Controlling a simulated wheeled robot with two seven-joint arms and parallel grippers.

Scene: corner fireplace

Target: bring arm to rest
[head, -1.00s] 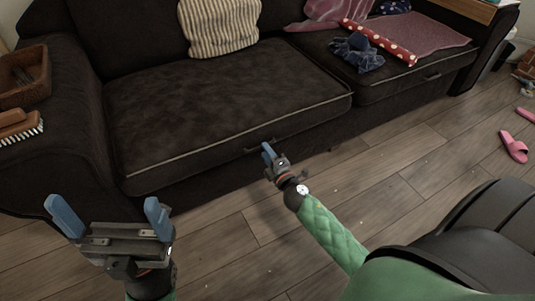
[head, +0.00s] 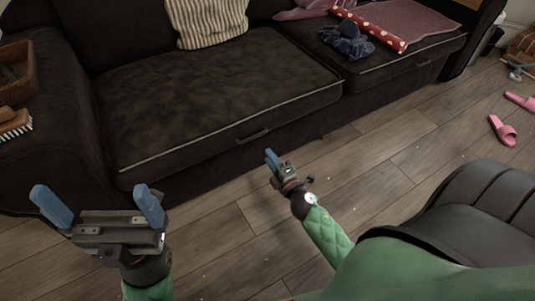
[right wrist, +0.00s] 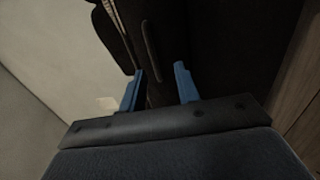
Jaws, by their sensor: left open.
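My left gripper (head: 98,206) is at the lower left of the head view, its two blue fingers wide apart with nothing between them. It is over the floor in front of the sofa's left end. My right gripper (head: 272,159) is near the middle of the head view, just in front of the sofa and apart from the seat-front handle (head: 252,136). In the right wrist view its blue fingers (right wrist: 158,84) stand apart with nothing held between them. The dark sofa front shows beyond them.
The dark sofa (head: 215,90) fills the back, with a striped cushion (head: 207,20), a blue cloth (head: 346,42) and a red dotted roll (head: 370,30). A basket (head: 18,72) and a brush (head: 14,124) sit on its left arm. Pink slippers (head: 503,131) lie on the floor at right.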

